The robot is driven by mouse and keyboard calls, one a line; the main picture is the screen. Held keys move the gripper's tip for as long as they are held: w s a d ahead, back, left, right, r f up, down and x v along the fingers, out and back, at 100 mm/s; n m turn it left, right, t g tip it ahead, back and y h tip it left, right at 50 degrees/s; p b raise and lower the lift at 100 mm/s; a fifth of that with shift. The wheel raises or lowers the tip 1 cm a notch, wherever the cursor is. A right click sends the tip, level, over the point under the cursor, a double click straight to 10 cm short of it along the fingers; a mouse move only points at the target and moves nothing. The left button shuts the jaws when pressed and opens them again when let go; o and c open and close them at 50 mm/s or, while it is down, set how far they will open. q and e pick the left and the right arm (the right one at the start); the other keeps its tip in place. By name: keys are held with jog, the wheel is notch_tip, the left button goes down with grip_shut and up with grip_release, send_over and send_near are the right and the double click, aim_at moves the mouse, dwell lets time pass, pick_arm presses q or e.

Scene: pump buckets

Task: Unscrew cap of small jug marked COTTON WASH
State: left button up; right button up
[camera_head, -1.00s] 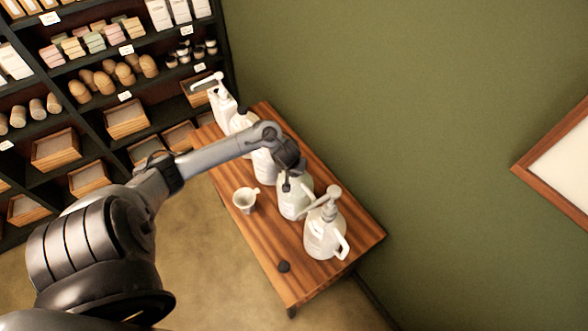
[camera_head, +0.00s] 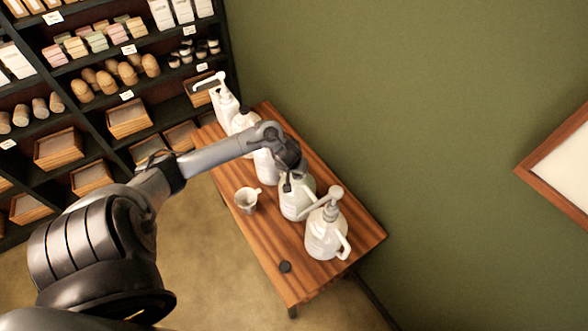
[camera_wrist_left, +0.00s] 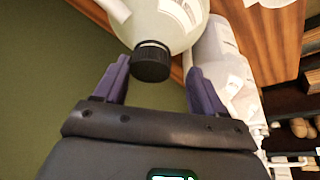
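A pale jug with a ribbed black cap (camera_wrist_left: 151,62) shows in the left wrist view. Its body (camera_wrist_left: 160,18) carries a label too blurred to read, so I cannot confirm COTTON WASH. My left gripper (camera_wrist_left: 158,72) is open, with its purple fingers on either side of the cap and visible gaps. In the head view my left gripper (camera_head: 287,186) is over the row of white jugs, near the top of one jug (camera_head: 297,203). The arm partly hides another jug (camera_head: 265,167) behind it. My right gripper is not in view.
The jugs stand on a wooden table (camera_head: 345,262). A pump jug (camera_head: 325,238) is at the near end and a pump bottle (camera_head: 226,104) at the far end. A white measuring cup (camera_head: 247,201) and a loose black cap (camera_head: 285,267) are on the table. Shelves (camera_head: 110,165) stand at left.

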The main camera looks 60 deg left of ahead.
pick_arm(q)
jog(key=m+h+b, duration=0.1)
jog(key=m, duration=0.2)
jog(key=shift+a+f+t, duration=0.1)
jog(key=shift+f+t, duration=0.05)
jog(key=shift+t, duration=0.25)
jog(key=m+h, duration=0.1)
jog(key=m, duration=0.1)
jog(key=m+b, duration=0.1)
jog(key=m, duration=0.2)
jog(key=shift+h, duration=0.4)
jog(key=m+h+b, duration=0.1)
jog(key=m, duration=0.3)
jog(key=shift+h+b, duration=0.3)
jog(key=shift+m+h+b, duration=0.4)
jog(key=shift+m+b, duration=0.2)
jog(key=shift+m, duration=0.9)
jog(key=c, duration=1.2)
